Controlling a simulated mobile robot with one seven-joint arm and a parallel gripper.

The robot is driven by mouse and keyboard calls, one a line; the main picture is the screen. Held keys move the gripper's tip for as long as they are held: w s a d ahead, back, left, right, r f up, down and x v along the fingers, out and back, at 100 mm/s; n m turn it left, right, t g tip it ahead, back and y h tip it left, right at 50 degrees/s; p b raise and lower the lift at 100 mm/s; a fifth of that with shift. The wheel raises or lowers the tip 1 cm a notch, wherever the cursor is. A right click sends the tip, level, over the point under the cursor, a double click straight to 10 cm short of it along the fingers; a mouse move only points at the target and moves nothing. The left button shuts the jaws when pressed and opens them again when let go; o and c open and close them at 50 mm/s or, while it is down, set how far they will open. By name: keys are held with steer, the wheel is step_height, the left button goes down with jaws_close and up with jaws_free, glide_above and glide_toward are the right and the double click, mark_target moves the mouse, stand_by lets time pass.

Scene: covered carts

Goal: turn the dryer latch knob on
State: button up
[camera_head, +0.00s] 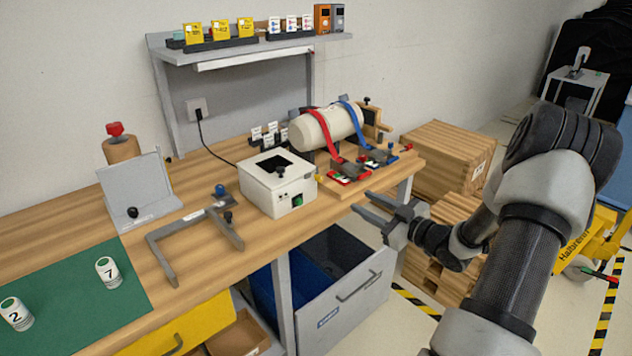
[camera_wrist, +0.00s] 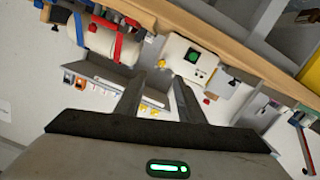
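A white box (camera_head: 277,188), which I take to be the dryer, stands on the wooden bench. A green knob (camera_head: 298,200) is on its front face. A small black knob (camera_head: 280,172) is on its top by a dark opening. Which knob is the latch is not labelled legibly. In the wrist view the box (camera_wrist: 178,51) and green knob (camera_wrist: 193,56) appear beyond my fingers. My gripper (camera_head: 361,202) is open and empty, right of the box and off the bench's front edge, touching nothing. Its two fingers are apart in the wrist view (camera_wrist: 158,80).
A cream cylinder (camera_head: 323,128) with red and blue straps lies right of the box. A grey U-shaped handle (camera_head: 199,233) lies left on the bench. An open grey drawer (camera_head: 357,295) juts out below. Wooden crates (camera_head: 447,160) stand right.

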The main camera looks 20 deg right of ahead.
mark_target(321, 179)
steer(key=shift+t+y, duration=0.4)
steer(key=shift+y, duration=0.1)
steer(key=x, duration=1.6)
steer(key=shift+a+f, duration=0.2)
steer(key=shift+a, duration=0.1)
jaws_close()
